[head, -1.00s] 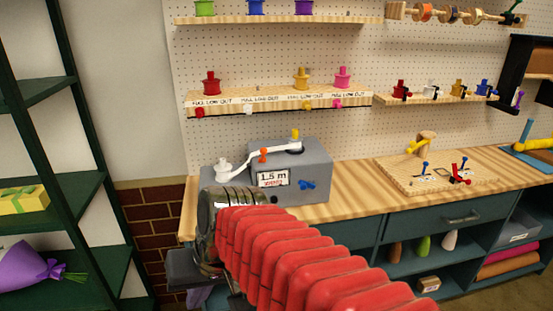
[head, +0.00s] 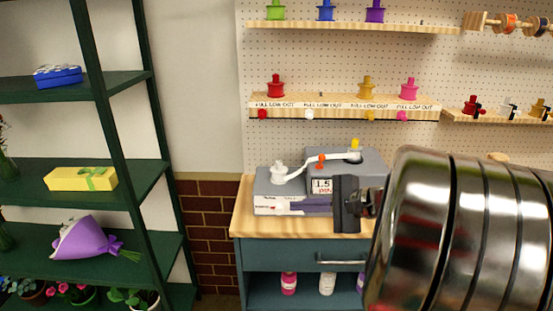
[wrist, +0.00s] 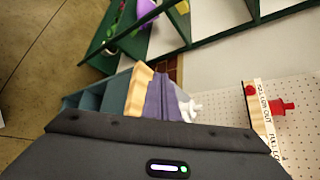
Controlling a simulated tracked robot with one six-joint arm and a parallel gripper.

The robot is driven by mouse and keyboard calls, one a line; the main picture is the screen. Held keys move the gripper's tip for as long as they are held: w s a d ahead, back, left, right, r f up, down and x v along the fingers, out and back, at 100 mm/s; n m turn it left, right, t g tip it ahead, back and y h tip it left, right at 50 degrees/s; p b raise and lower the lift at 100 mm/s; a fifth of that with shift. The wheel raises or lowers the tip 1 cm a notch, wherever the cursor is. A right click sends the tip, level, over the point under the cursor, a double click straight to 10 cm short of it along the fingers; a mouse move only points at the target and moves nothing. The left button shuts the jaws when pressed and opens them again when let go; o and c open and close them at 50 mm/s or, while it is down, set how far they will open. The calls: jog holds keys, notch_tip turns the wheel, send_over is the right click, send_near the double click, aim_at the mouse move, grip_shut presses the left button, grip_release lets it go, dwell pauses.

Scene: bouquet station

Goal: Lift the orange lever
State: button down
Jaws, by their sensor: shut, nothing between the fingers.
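The grey machine (head: 275,186) stands on the left end of the wooden workbench. The orange lever is not visible there.
A green rack (head: 140,90) with a yellow gift box (head: 80,179) and purple bouquet (head: 88,238) stands left. My metal arm hides the bench's right side.

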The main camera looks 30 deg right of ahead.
jog(key=s+d+m+t+h, duration=0.2)
jog(key=d+m, duration=0.1)
jog(key=d, duration=0.7)
jog(key=s+d+r+m+t+h, duration=0.1)
jog(key=s+d+m+t+h, duration=0.2)
jog(key=d, duration=0.7)
jog(key=shift+s+r+m, duration=0.2)
jog(key=shift+s+m, duration=0.05)
jog(key=shift+m, duration=0.55)
jog(key=shift+h, duration=0.3)
send_near(321, 160)
jog(key=w+d+f, duration=0.4)
jog(key=shift+w+a+r, duration=1)
jog(key=shift+r, duration=0.15)
